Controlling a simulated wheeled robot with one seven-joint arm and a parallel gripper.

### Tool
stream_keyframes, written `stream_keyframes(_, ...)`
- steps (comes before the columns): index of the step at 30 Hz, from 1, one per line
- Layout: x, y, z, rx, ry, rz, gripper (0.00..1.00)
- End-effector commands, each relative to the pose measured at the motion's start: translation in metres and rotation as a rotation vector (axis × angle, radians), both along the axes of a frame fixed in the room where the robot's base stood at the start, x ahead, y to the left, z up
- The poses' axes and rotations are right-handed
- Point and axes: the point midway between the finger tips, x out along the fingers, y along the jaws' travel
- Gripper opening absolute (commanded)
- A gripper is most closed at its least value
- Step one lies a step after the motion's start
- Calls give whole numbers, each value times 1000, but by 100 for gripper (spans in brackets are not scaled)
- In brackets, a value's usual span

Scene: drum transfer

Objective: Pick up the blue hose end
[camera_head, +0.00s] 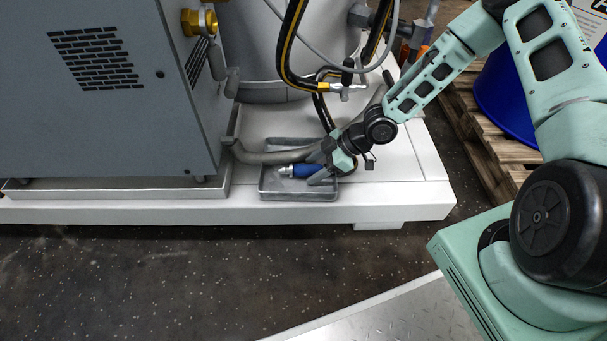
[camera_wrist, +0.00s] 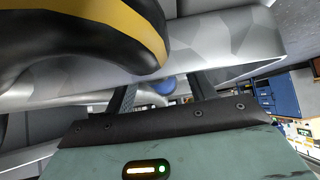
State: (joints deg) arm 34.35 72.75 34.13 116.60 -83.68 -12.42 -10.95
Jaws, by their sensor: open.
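The blue hose end (camera_head: 304,169) has a metal tip at its left and lies in a shallow grey tray (camera_head: 298,196) on the white platform. My gripper (camera_head: 318,168) is open at the right end of the blue part, low over the tray. Its fingers seem to lie on either side of the hose end, but contact cannot be told. In the wrist view a small blue patch (camera_wrist: 163,87), likely the hose end, shows between the two dark fingers of my gripper (camera_wrist: 160,81). The rest of it is hidden.
A black hose with a yellow stripe (camera_head: 285,50) hangs close behind my gripper and fills the upper left of the wrist view (camera_wrist: 150,30). A grey pipe (camera_head: 262,156) runs behind the tray. A grey cabinet (camera_head: 90,120) stands left; a blue drum (camera_head: 505,95) on a pallet stands right.

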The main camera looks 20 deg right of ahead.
Motion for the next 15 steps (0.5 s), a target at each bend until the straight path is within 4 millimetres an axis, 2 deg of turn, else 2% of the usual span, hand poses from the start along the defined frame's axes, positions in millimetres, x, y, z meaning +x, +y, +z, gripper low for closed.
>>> stream_keyframes(6,0,1,0,0,-1,1,55)
stream_keyframes(8,0,1,0,0,-1,1,41)
stream_keyframes(12,0,0,0,0,-1,1,2)
stream_keyframes(15,0,1,1,2,-1,1,0)
